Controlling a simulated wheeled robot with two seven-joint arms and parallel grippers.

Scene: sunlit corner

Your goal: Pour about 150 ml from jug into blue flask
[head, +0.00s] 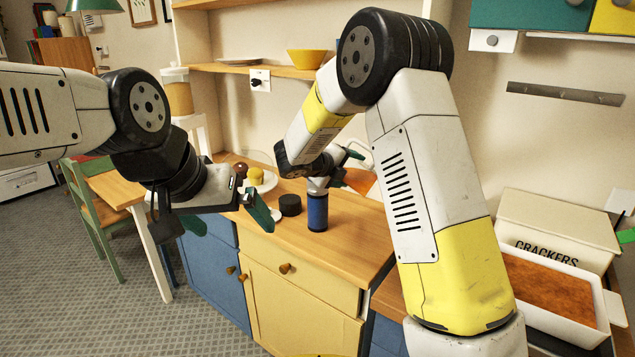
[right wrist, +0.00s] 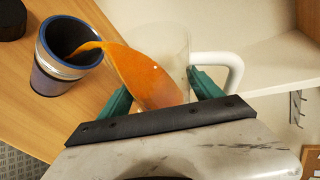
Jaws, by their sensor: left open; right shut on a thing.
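The blue flask (head: 317,213) stands upright and open on the wooden counter; its steel-rimmed mouth shows in the right wrist view (right wrist: 66,62). My right gripper (head: 345,165) is shut on the clear jug (right wrist: 178,48), with green fingers on either side of it. The jug, partly hidden by my arm in the head view, is tilted towards the flask and holds orange liquid (right wrist: 143,78). The liquid reaches the lip, and an orange stream runs into the flask's mouth. The level inside the flask is too dark to tell. My left gripper (head: 232,219) is open and empty, left of the flask.
A round black lid (head: 290,205) lies left of the flask. A plate (head: 266,184) with small round items is behind it. A crackers box (head: 560,225) and a white tray (head: 608,318) with orange-brown contents are at right. The counter's front is clear.

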